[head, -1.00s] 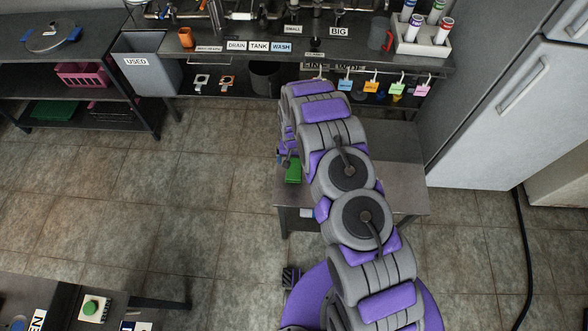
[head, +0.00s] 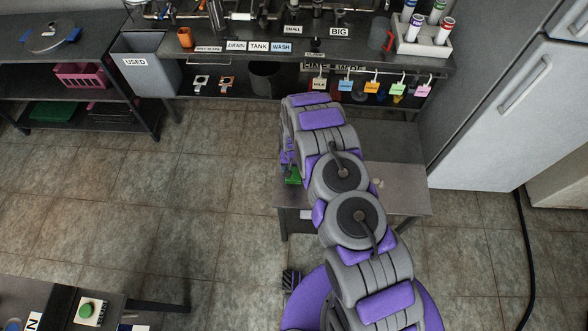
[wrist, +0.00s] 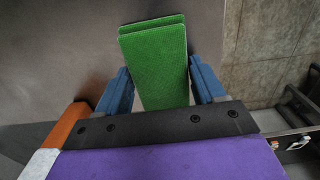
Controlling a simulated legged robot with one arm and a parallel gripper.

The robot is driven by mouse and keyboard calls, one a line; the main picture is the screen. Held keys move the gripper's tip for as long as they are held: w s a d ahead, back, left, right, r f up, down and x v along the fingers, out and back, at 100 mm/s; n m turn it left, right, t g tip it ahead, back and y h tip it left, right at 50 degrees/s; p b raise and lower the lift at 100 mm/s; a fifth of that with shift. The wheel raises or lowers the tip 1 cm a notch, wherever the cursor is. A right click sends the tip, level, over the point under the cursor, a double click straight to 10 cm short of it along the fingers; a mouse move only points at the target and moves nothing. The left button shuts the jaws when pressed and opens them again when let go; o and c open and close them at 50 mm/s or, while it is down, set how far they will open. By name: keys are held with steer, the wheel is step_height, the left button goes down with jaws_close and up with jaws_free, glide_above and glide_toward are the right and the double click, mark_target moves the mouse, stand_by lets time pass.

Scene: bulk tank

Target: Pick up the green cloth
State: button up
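The green cloth (wrist: 155,65) lies on the small grey metal table and looks like a folded, layered pad in the wrist view. My gripper (wrist: 160,68) is open, with one blue finger on each side of the near part of the cloth. The right finger shows a narrow gap to the cloth; whether the left one touches it I cannot tell. In the head view only a small piece of the cloth (head: 293,177) shows at the table's left edge, below my wrist. My arm hides the rest of it and the fingertips.
The small table (head: 405,190) stands on the tiled floor, partly behind my arm. An orange object (wrist: 68,126) lies left of my gripper in the wrist view. A bench (head: 220,62) with labels, a grey USED bin (head: 150,75) and hanging tags runs behind. A fridge (head: 490,110) stands right.

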mark_target(294, 169)
steer(key=c, duration=0.6)
steer(key=shift+c, duration=0.2)
steer(key=shift+r, duration=0.55)
step_height(294, 169, up, 3)
steer(key=shift+f+p, duration=0.2)
steer(key=shift+p, duration=0.5)
steer(key=s+d+r+p, duration=0.1)
steer(key=s+d, duration=0.3)
steer(key=s, duration=1.1)
steer(key=shift+s+d+r+p, duration=0.15)
steer(key=shift+d+p, duration=0.15)
steer(key=shift+p, duration=0.45)
